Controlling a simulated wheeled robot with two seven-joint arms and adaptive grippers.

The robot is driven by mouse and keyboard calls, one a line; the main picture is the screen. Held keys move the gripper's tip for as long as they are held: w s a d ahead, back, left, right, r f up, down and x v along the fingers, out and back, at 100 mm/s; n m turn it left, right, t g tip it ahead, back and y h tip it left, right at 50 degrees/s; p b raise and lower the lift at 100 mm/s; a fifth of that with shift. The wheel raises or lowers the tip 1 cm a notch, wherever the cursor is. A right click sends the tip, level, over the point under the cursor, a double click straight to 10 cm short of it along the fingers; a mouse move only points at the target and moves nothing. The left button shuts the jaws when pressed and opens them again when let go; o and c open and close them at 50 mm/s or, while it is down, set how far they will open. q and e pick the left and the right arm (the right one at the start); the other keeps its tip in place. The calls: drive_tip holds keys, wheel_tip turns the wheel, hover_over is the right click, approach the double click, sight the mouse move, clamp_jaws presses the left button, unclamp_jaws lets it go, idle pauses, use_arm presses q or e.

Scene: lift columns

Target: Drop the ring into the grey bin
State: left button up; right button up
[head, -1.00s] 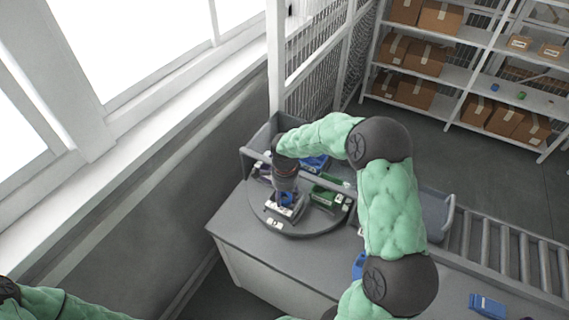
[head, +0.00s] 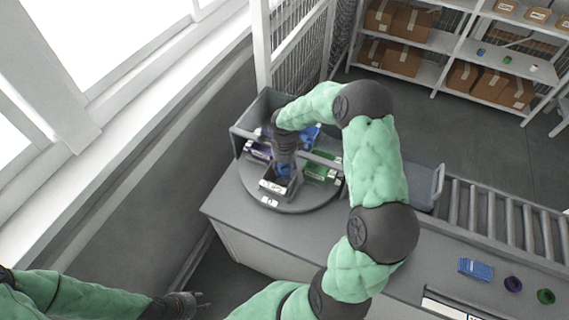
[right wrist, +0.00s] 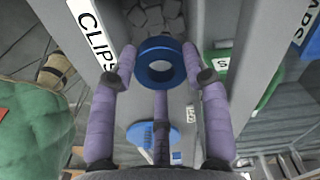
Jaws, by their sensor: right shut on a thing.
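My right gripper (head: 285,168) points down over a grey bin (head: 272,186) at the front of a round turntable. It is shut on a blue ring (right wrist: 160,62), which shows between its purple fingers in the right wrist view. In the head view the ring (head: 285,170) is a small blue patch, partly covered by the gripper. A grey wall beside the ring carries a white label reading CLIPS (right wrist: 92,30). Whether the ring is above or inside the rim I cannot tell. My left gripper (head: 197,299) is open and empty, low at the left, away from the counter.
Green (head: 320,168), purple (head: 258,150) and blue (head: 309,137) bins share the turntable (head: 298,207). A blue object (head: 476,269), a purple ring (head: 513,284) and a green ring (head: 545,296) lie on the counter at right. A roller conveyor (head: 500,220) runs behind them.

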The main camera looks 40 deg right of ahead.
drive_tip(key=shift+f, duration=0.8)
drive_tip(key=o, duration=1.3)
drive_tip(key=shift+c, duration=0.2)
drive_tip(key=shift+r, duration=0.1)
wheel_tip(320, 180, up, 12)
drive_tip(key=shift+a, duration=0.1)
